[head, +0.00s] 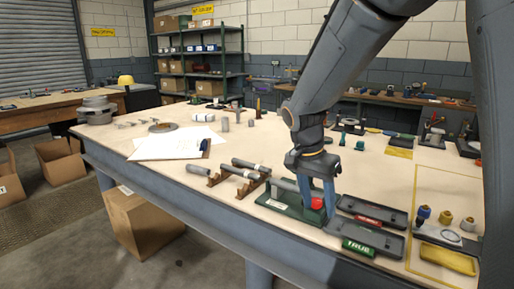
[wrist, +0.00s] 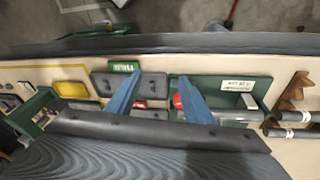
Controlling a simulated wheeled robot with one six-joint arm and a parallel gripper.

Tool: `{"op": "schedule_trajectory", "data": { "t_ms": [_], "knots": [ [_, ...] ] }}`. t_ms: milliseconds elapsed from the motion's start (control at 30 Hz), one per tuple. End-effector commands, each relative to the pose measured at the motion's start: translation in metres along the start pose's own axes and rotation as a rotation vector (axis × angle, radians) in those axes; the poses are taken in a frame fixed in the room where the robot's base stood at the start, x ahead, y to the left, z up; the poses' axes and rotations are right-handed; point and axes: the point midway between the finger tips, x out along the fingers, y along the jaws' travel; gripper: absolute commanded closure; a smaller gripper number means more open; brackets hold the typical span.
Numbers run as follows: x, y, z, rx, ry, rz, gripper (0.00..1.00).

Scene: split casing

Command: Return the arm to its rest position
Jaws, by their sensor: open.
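My gripper (head: 318,200) hangs from my arm over the front part of the bench, blue fingers pointing down and apart. In the wrist view the gripper (wrist: 160,78) shows nothing held between its fingers. In the head view the fingers are in front of a green fixture (head: 279,208) with a white label and a red part (head: 317,203). The fixture also shows in the wrist view (wrist: 215,86), under and beside the right finger, with the red part (wrist: 178,101) next to that finger. Whether the fingers touch the fixture cannot be told.
Dark trays (head: 375,211) and a green block marked TRUE (head: 359,247) lie right of the fixture. A brown rack (head: 246,186) with grey cylinders is left. A yellow cloth (head: 447,259) lies at the right.

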Motion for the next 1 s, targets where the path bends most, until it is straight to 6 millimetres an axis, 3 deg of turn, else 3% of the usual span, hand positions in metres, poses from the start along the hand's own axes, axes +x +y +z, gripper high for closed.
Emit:
{"op": "schedule_trajectory", "data": {
  "t_ms": [33, 300, 500, 700, 1000],
  "knots": [
    [0.005, 0.017, 0.012, -0.076, -0.028, -0.008, 0.53],
    [0.031, 0.088, 0.079, -0.525, -0.137, -0.111, 0.53],
    [0.043, 0.124, 0.115, -0.754, -0.156, -0.182, 0.53],
    [0.047, 0.136, 0.128, -0.839, -0.157, -0.208, 0.53],
    [0.048, 0.136, 0.128, -0.843, -0.156, -0.209, 0.53]
  ]
}}
